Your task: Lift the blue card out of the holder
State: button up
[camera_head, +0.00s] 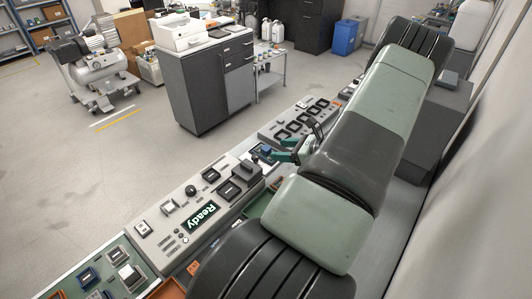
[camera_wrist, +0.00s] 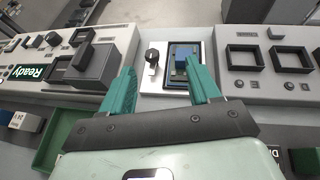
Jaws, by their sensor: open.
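The blue card (camera_wrist: 181,65) stands in a dark-framed holder (camera_wrist: 172,84) on a pale panel, in the upper middle of the wrist view. In the head view the blue card (camera_head: 266,149) is small, just left of my gripper (camera_head: 279,149). My gripper, also in the wrist view (camera_wrist: 160,68), has two green fingers spread wide with nothing between them touching. The right finger appears close to the card in the picture; the left finger is well to its left. I cannot tell how far the tips are from the card.
A black knob (camera_wrist: 152,56) stands on the panel left of the holder. A raised grey block (camera_wrist: 90,66) and a lit Ready display (camera_wrist: 26,73) lie further left. Square frames (camera_wrist: 246,57) are on the right. A green tray (camera_wrist: 66,142) is at lower left.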

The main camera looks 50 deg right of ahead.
aim_at(268, 149)
jog(key=shift+s+d+f+m+t+h, duration=0.15)
jog(key=shift+s+d+f+m+h, duration=0.2)
jog(key=shift+s+d+m+h, duration=0.2)
jog(key=shift+s+d+f+m+t+h, duration=0.15)
jog(key=shift+s+d+f+m+h, duration=0.25)
jog(key=shift+m+h, duration=0.25)
jog(key=shift+d+f, duration=0.1)
jog(key=x, duration=1)
jog(key=shift+w+f, duration=0.15)
jog(key=shift+f, duration=0.1)
grip_shut()
